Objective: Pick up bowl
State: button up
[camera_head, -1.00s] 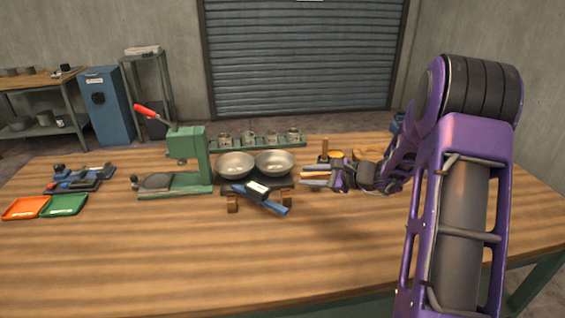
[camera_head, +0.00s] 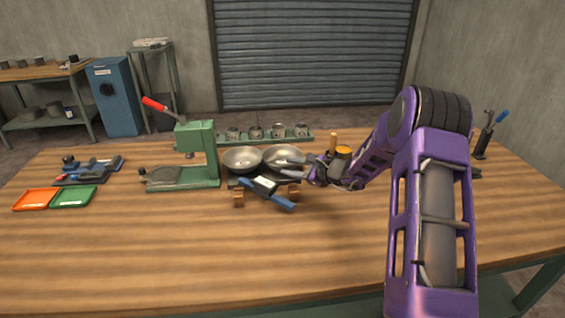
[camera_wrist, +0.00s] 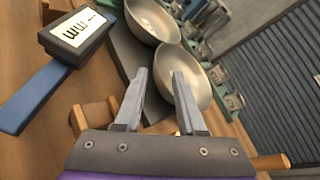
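Two shallow silver metal bowls stand side by side on a dark stand near the table's middle. The left bowl (camera_head: 241,160) also shows at the top of the wrist view (camera_wrist: 152,20). The right bowl (camera_head: 282,155) is the nearer one in the wrist view (camera_wrist: 196,82). My gripper (camera_head: 309,173) is at the right bowl's near right side. In the wrist view my gripper (camera_wrist: 158,74) has its fingers apart, one overlapping the bowl's inside and the other outside its rim. I cannot tell whether they touch it.
A blue-handled device with a white display (camera_head: 265,184) lies on wooden supports in front of the bowls. A green press (camera_head: 198,150) stands left. A green rack of metal cups (camera_head: 256,133) is behind. The table's front (camera_head: 200,245) is clear.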

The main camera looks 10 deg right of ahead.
jog(key=x, duration=0.3)
jog(key=shift+a+p, duration=0.3)
jog(key=shift+a, duration=0.3)
jog(key=shift+w+a+f, duration=0.25)
jog(key=shift+w+a, duration=0.1)
jog(key=shift+w, duration=0.2)
grip_shut()
dwell(0.4)
